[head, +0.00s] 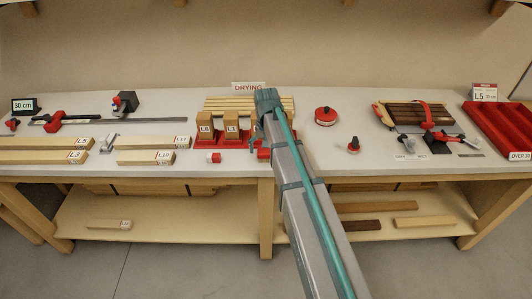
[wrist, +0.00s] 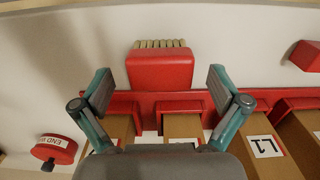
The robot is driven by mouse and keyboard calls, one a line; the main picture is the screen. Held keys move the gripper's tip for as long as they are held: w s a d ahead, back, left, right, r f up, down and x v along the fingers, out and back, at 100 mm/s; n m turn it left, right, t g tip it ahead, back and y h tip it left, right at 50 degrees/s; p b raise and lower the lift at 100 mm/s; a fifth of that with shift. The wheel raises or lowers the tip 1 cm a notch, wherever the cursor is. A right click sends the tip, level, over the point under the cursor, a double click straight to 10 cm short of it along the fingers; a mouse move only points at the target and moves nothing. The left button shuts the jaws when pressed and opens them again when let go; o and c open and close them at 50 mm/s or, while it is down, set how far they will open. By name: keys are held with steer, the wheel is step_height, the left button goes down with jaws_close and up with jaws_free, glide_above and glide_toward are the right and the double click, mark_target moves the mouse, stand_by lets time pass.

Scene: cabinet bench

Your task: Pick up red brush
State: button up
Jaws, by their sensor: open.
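The red brush (wrist: 160,68) lies on the pale bench top in the wrist view, its cream bristles toward the top of the picture. Its red body is close to the front of a red rack. My gripper (wrist: 160,82) is open, with one finger to each side of the brush in the picture. Nothing is between the fingertips that they touch; gaps show on both sides. The height of the fingers above the brush is hard to tell. In the head view my arm hides most of this area.
The red rack (wrist: 260,104) holds upright wooden blocks, one labelled L1 (wrist: 265,146), just below the brush in the wrist view. A red round item (wrist: 54,149) is at lower left. A red block (wrist: 306,56) is at right. Bare bench surrounds the brush's bristle end.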

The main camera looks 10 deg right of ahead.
steer(key=shift+f, duration=0.45)
steer(key=c, duration=1.2)
steer(key=shift+r, duration=0.1)
steer(key=shift+c, duration=0.2)
steer(key=shift+r, duration=0.7)
steer(key=s+r+b, duration=0.5)
steer(key=s+r, duration=0.6)
steer(key=s, duration=0.3)
steer(key=shift+r, duration=0.25)
